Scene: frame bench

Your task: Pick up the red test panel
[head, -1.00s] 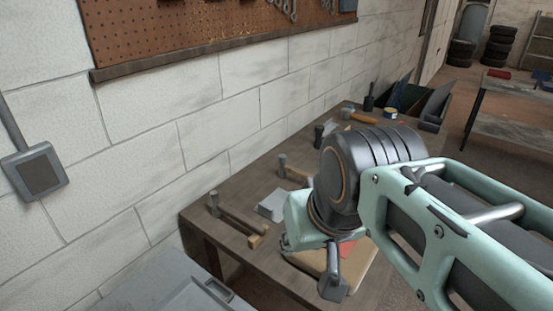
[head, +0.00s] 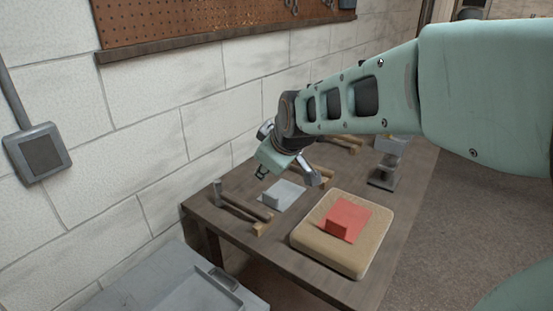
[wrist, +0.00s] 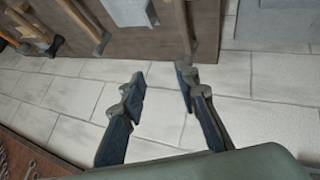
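The red test panel (head: 350,213) has a flat face with a red block at its near end. It lies on a tan, round-edged pad (head: 312,243) on the bench, fully uncovered in the head view. My gripper (head: 263,173) is above the bench, left of and behind the panel, near the wall. In the wrist view my gripper (wrist: 161,83) is open and empty, with its fingers apart over the pale block wall. The red panel does not show in the wrist view.
A similar grey panel (head: 283,194) lies left of the pad. Hammers (head: 243,203) lie along the wall side of the bench (head: 225,228). A dark stand-like object (head: 384,176) is behind the pad to the right. A grey case (head: 165,285) is at front left.

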